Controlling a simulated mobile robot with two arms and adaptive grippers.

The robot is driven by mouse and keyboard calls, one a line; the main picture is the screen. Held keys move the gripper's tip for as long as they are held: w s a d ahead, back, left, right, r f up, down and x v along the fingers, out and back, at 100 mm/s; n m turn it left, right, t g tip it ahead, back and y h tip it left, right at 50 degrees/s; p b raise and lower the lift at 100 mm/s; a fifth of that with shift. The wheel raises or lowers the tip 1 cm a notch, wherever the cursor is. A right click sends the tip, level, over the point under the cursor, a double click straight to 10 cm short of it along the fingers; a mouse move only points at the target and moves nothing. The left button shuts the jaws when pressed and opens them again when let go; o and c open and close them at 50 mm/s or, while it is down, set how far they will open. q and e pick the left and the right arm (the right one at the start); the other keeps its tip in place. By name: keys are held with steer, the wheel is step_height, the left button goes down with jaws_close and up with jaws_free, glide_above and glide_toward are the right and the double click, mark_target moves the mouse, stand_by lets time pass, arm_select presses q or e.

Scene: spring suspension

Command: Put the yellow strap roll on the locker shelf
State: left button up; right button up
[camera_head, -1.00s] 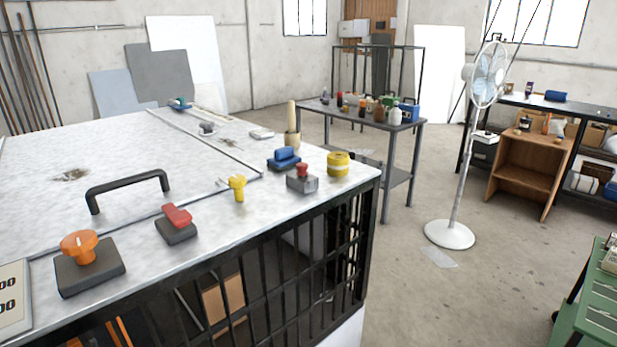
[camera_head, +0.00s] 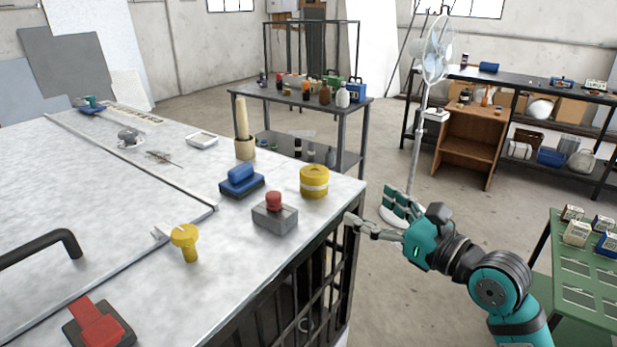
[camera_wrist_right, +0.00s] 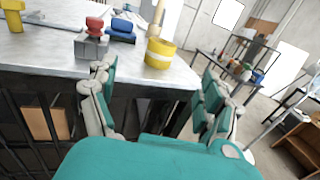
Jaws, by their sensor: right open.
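The yellow strap roll (camera_head: 314,181) with a pale band round its side stands upright near the right corner of the white locker top. It also shows in the right wrist view (camera_wrist_right: 160,54), beyond and between the fingers. My right gripper (camera_head: 368,212) is open and empty, off the right edge of the locker top, to the right of the roll and apart from it. In the right wrist view its fingers (camera_wrist_right: 155,105) are spread, level with the locker's barred side. My left gripper is not in view. The locker shelf cannot be made out clearly behind the bars.
A white fan (camera_head: 437,50) and green table (camera_head: 590,260) stand right.

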mark_target(324, 176)
steer(key=p+x, duration=0.3)
steer(key=x, duration=0.7)
steer(key=shift+w+r, duration=0.1)
steer(key=shift+r, duration=0.05)
steer(key=shift+w+a+p, duration=0.3)
steer(key=shift+w+a, duration=0.05)
steer(key=shift+w, duration=0.05)
steer(key=shift+w+a, duration=0.15)
steer(key=shift+w, duration=0.1)
steer(key=p+x, duration=0.2)
steer(key=x, duration=0.1)
steer(key=shift+w+a+r, duration=0.1)
steer(key=shift+w, duration=0.2)
steer(key=shift+w+a, duration=0.4)
steer(key=shift+d, duration=0.15)
steer(key=c, duration=1.3)
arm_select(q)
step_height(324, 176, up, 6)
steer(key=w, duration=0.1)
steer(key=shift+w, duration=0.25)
arm_select(e)
steer(key=shift+c, duration=1.2)
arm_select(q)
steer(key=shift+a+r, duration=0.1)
